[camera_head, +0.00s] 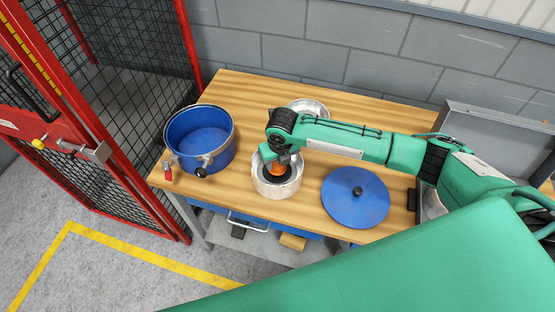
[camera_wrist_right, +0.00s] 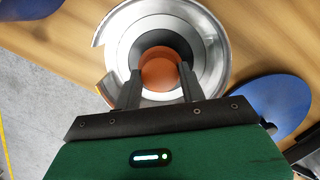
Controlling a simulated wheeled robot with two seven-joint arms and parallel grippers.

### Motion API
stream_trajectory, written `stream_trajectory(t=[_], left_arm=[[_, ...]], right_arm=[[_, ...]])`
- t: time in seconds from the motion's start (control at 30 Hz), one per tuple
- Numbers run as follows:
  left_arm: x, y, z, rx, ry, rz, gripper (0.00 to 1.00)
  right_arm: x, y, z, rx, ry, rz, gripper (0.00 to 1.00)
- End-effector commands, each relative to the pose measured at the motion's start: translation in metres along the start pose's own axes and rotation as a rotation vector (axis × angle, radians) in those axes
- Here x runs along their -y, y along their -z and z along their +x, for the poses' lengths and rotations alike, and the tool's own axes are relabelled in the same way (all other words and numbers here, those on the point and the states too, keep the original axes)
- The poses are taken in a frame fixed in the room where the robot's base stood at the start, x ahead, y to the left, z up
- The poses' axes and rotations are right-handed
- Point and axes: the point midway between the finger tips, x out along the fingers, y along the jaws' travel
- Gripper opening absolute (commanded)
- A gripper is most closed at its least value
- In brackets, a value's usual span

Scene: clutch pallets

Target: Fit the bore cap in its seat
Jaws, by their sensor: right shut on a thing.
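A round silver metal housing (camera_head: 276,188) stands upright on the wooden table; it fills the top of the right wrist view (camera_wrist_right: 205,40). My right gripper (camera_head: 279,164) points down over its middle. In the right wrist view the gripper (camera_wrist_right: 160,74) has its two dark fingers on either side of an orange round cap (camera_wrist_right: 159,66), and it is shut on it. The cap (camera_head: 277,171) is over the dark centre of the housing. I cannot tell whether it is down in the seat or just above. My left gripper is not in view.
A blue pot (camera_head: 203,142) stands left of the housing, with a small red item (camera_head: 167,172) beside it. A blue lid with a black knob (camera_head: 357,190) lies to the right. A silver part (camera_head: 308,106) sits behind. A grey tray (camera_head: 490,125) is at the right end.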

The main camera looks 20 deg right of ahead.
Motion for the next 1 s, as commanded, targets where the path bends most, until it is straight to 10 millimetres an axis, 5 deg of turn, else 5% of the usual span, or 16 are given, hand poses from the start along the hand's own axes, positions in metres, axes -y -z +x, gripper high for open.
stream_trajectory(t=[0.33,0.37,0.47,0.67,0.8,1.0], left_arm=[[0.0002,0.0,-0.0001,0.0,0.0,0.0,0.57],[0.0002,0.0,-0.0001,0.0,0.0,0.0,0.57],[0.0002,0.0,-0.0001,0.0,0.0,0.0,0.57],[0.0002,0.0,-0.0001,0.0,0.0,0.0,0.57],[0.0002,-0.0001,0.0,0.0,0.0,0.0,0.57],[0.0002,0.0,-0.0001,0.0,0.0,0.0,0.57]], right_arm=[[0.0,0.0,0.0,0.0,0.0,0.0,0.19],[0.0,0.0,0.0,0.0,0.0,0.0,0.44],[0.0,0.0,0.0,0.0,0.0,0.0,0.64],[0.0,0.0,0.0,0.0,0.0,0.0,0.66],[0.0001,0.0,0.0,0.0,0.0,0.0,0.84],[0.0001,0.0,0.0,0.0,0.0,0.0,0.84]])
